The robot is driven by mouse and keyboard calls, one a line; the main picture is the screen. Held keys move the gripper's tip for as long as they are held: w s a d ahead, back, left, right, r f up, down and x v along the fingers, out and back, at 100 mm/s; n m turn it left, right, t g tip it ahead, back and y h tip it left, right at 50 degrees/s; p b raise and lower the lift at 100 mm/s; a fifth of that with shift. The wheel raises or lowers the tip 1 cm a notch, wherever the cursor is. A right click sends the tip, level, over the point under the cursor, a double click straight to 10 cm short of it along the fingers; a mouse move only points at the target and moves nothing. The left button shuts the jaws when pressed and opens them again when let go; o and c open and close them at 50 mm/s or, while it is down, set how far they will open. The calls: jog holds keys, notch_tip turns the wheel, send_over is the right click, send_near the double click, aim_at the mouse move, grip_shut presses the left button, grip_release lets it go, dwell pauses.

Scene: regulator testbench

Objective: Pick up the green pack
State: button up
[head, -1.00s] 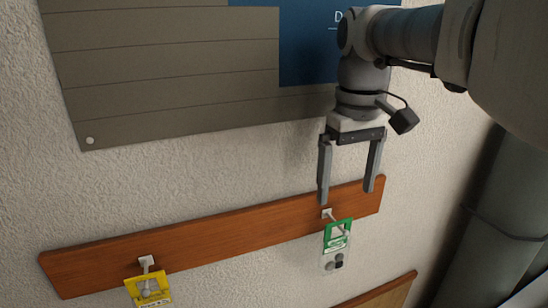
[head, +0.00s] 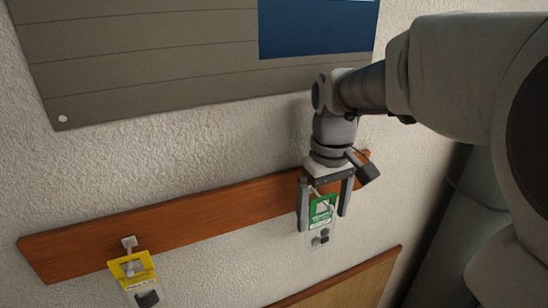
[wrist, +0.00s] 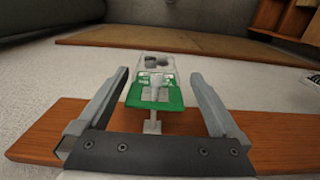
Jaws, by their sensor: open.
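The green pack (head: 321,214) hangs from a hook on the wooden wall rail, with a green card on top and a clear lower part holding small dark items. My gripper (head: 323,222) is open, pointing down, with one finger on each side of the pack in the head view. In the wrist view, the green pack (wrist: 153,93) shows between the two open fingers of my gripper (wrist: 162,72), with a visible gap on both sides. The fingers do not appear to touch it.
A yellow pack (head: 133,272) hangs from another hook at the left of the wooden rail (head: 200,219). A grey and blue board (head: 160,60) is on the wall above. A second wooden board (head: 350,283) lies below right. A grey cylinder (head: 437,240) stands at the right.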

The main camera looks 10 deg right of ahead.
aim_at(321, 226)
jog(key=shift+w+d+f, duration=0.1)
jog(key=shift+w+f, duration=0.05)
jog(key=shift+f, duration=1.05)
jog(key=shift+w+d+f, duration=0.1)
jog(key=shift+w+f, duration=0.05)
jog(key=shift+f, duration=1)
jog(key=c, duration=1.3)
jog(key=shift+r, duration=0.1)
